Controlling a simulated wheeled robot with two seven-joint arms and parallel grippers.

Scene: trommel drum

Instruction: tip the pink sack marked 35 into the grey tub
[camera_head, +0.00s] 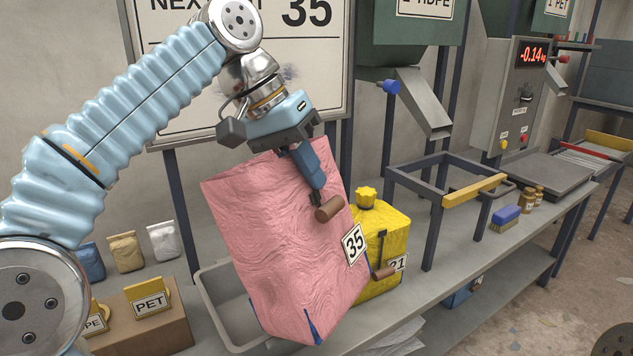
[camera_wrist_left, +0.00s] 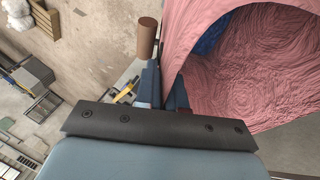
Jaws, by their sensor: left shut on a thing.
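The pink sack (camera_head: 275,235), marked 35 on a white tag, hangs tilted from my left gripper (camera_head: 312,185) in the head view. The gripper is shut on the sack near its upper right edge, beside a brown peg. In the left wrist view the gripper (camera_wrist_left: 170,95) pinches the edge of the pink sack (camera_wrist_left: 265,75), and some blue shows inside its fold. The grey tub (camera_head: 212,302) stands on the bench below and behind the sack, which hides much of it. I cannot tell what is in the tub. My right gripper is not in view.
A cardboard box (camera_head: 165,330) with a PET sign is at the lower left. A dark frame (camera_head: 437,200) and a blue brush (camera_head: 505,217) are farther right along the bench.

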